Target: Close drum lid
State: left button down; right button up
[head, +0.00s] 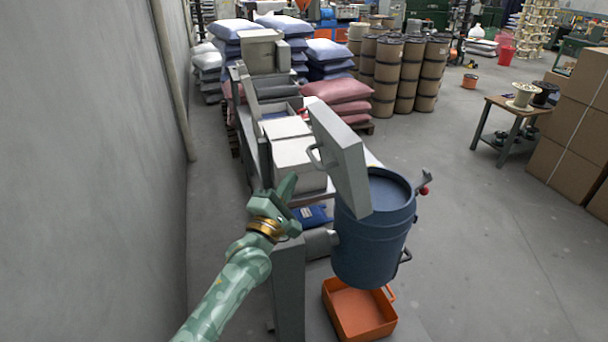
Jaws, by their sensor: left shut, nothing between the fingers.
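The blue drum (372,240) stands right of centre in the head view, with its round top opening partly uncovered. The grey square drum lid (341,158) is raised and tilted steeply at the drum's left side, with a handle on its left face. My left gripper (287,184) is shut and empty, to the left of the lid and lower than its handle, apart from the lid in the picture. A latch arm with a red knob (424,190) sticks out at the drum's right rim. My right gripper is not in view.
An orange tray (360,312) lies on the floor below the drum. A grey post (289,285) stands beside my left arm. A wall (90,170) runs along the left. The floor right of the drum is clear up to a small table (512,112) and cardboard boxes (570,130).

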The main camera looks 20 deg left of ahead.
pick_arm(q)
jog(key=shift+w+d+r, duration=0.45)
jog(key=shift+w+d, duration=0.05)
jog(key=shift+d, duration=0.25)
jog(key=shift+w+d+r, duration=0.4)
jog(key=shift+w+d, duration=0.1)
jog(key=shift+d, duration=0.2)
jog(key=shift+p, duration=0.3)
